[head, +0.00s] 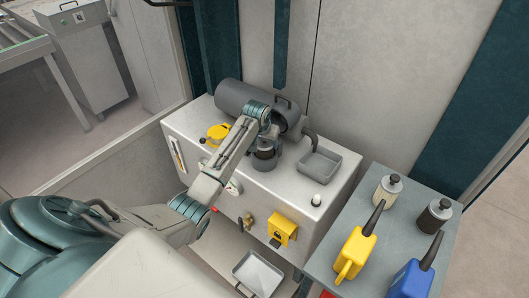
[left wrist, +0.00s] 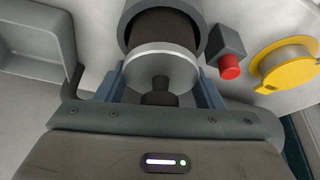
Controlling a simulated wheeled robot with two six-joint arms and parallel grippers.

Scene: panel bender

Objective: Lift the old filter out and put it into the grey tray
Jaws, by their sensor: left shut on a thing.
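The old filter (head: 265,153) is a dark cylinder with a pale end cap and a black knob. In the left wrist view the filter (left wrist: 162,65) stands between my finger pads, its brown body inside the grey round housing (left wrist: 126,22). My left gripper (head: 267,142) is above the housing (head: 268,164) and shut on the filter. How deep the filter sits is hard to tell. The empty grey tray (head: 320,164) lies on the machine top just right of the housing; it also shows in the left wrist view (left wrist: 40,65). My right gripper is not in view.
A yellow round lid (head: 216,132) lies left of the housing, with a red button (left wrist: 230,67) nearby. A side table (head: 400,215) at right holds yellow and blue cans and two bottles.

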